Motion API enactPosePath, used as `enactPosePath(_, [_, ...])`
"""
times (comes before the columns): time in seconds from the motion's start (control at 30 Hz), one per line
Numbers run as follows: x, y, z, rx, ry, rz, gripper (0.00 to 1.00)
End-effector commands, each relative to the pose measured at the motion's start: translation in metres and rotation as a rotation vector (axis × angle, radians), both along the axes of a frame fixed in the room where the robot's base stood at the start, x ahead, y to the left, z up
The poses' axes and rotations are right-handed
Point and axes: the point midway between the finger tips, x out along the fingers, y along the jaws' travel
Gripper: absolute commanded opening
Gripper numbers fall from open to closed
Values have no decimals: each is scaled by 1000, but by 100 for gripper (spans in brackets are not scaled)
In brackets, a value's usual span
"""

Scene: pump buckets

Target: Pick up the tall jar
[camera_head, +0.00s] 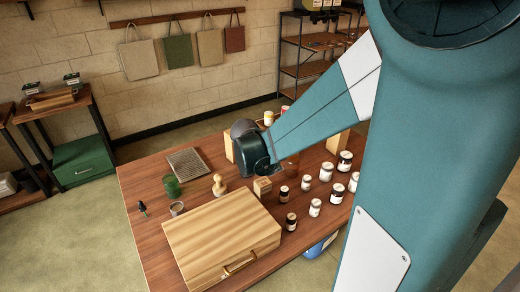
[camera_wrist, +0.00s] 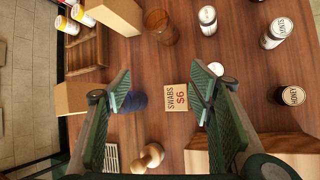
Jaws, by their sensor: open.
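Several lidded jars with pale labels stand in rows on the right of the table, such as a white-lidded jar (camera_head: 326,172) and a dark jar (camera_head: 291,222). I cannot tell which is the tall jar. An amber glass jar (camera_wrist: 158,24) stands at the top of the wrist view, beside a white-lidded jar (camera_wrist: 207,20); its brown glass shows partly behind my arm in the head view (camera_head: 291,166). My gripper (camera_wrist: 162,88) is open and empty, above the swabs box (camera_wrist: 175,98) and a blue item (camera_wrist: 134,101). My fingers are hidden in the head view.
A wooden case (camera_head: 215,240) fills the table's front. Wooden blocks (camera_wrist: 112,14) stand near the amber jar.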

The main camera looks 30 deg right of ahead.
Motion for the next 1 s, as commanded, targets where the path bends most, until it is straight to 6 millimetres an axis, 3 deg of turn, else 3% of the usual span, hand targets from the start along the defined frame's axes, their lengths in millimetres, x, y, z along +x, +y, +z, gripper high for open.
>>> enactPosePath(0.6, [27, -89, -63, -243, 330, 226, 53])
enactPosePath(1.0, [28, -110, -80, -296, 422, 283, 53])
